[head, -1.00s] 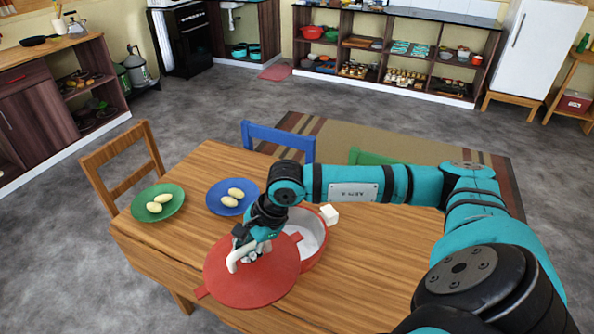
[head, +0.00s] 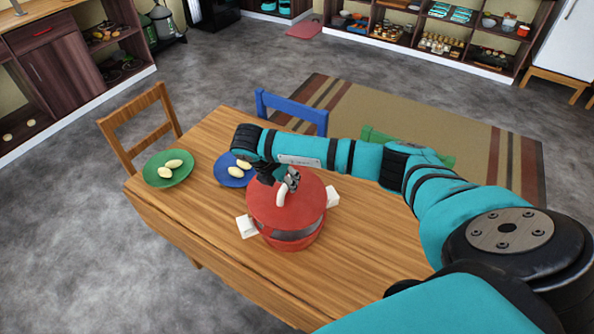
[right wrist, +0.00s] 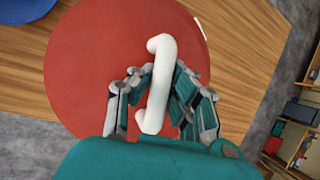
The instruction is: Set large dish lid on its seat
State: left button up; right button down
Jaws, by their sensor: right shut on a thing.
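The large dish (head: 297,242) is red with white side handles and stands on the wooden table. The red round lid (head: 272,212) is over the dish; it also fills much of the right wrist view (right wrist: 90,60). A grey strip of the dish shows below the lid's front edge, so the lid looks raised or off-level there. Contact at the back is hidden. My right gripper (head: 289,184) is shut on the lid's white curved handle (right wrist: 158,80), with a finger on either side in the right wrist view. My left gripper is not in view.
A green plate (head: 155,181) and a blue plate (head: 225,179), each with pale oval items, lie left of the dish. The table's front right (head: 340,260) is clear. A wooden chair (head: 112,122) and a blue chair (head: 290,108) stand at the table.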

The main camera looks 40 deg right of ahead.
jog(key=shift+d+m, duration=0.15)
jog(key=shift+m, duration=0.15)
jog(key=shift+a+f+b, duration=0.2)
jog(key=shift+f+b, duration=0.2)
jog(key=shift+f, duration=0.45)
jog(key=shift+d+f+b, duration=0.15)
jog(key=shift+f+b, duration=0.6)
jog(key=shift+f, duration=0.25)
jog(key=shift+s+d, duration=0.1)
jog(key=shift+d, duration=0.05)
jog(key=shift+f, duration=0.1)
